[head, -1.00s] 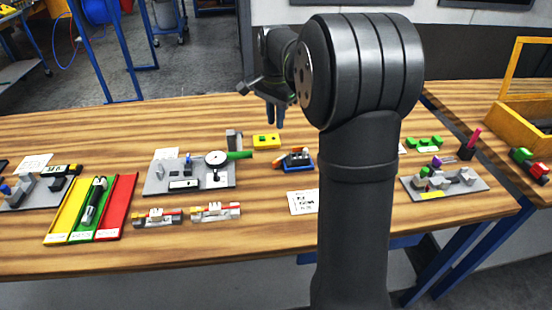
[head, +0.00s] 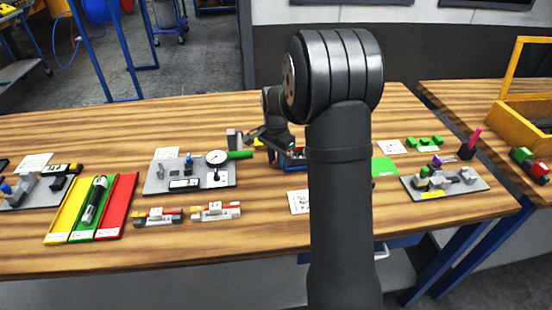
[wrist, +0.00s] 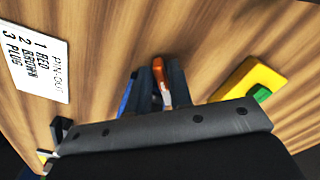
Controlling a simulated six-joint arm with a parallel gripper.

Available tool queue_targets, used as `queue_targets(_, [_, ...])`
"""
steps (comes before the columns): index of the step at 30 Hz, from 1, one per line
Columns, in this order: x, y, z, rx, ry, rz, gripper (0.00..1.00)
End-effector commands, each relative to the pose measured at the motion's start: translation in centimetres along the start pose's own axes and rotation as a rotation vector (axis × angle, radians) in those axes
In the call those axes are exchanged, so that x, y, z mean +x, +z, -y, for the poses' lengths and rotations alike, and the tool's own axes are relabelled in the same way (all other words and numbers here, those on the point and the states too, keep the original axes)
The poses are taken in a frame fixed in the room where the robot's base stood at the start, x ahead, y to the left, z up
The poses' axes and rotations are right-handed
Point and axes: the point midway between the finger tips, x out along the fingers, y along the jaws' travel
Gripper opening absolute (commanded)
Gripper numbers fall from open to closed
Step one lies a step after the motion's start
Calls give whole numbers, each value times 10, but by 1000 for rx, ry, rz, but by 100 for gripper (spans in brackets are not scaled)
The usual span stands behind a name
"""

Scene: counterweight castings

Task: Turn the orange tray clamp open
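The orange tray clamp (wrist: 159,71) shows in the wrist view as a short orange piece with a pale part, between the two dark fingers of my gripper (wrist: 161,82). The fingers stand apart on either side of it; whether they touch it is unclear. A strip of the blue tray (wrist: 127,96) shows left of the fingers. In the head view my gripper (head: 271,139) is low over the blue tray (head: 294,160), and the clamp is mostly hidden there by gripper and arm.
A yellow block with a green button (wrist: 248,82) lies close right of the fingers in the wrist view. A printed card (wrist: 35,58) lies to the left. In the head view, a grey plate with a dial gauge (head: 217,158) stands left of my gripper. My arm hides part of the table.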

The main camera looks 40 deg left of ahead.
Motion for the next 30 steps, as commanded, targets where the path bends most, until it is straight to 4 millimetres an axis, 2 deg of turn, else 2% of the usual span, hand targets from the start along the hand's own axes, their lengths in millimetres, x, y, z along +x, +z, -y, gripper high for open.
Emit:
queue_targets(5, [0, 0, 0, 0, 0, 0, 19])
queue_targets(8, [0, 0, 0, 0, 0, 0, 0])
queue_targets(14, [0, 0, 0, -12, 0, 0, 0])
queue_targets(21, [0, 0, 0, -118, 0, 0, 0])
queue_targets(29, [-1, 0, 0, -127, 0, 0, 0])
queue_targets(30, [-1, 0, 0, -127, 0, 0, 12])
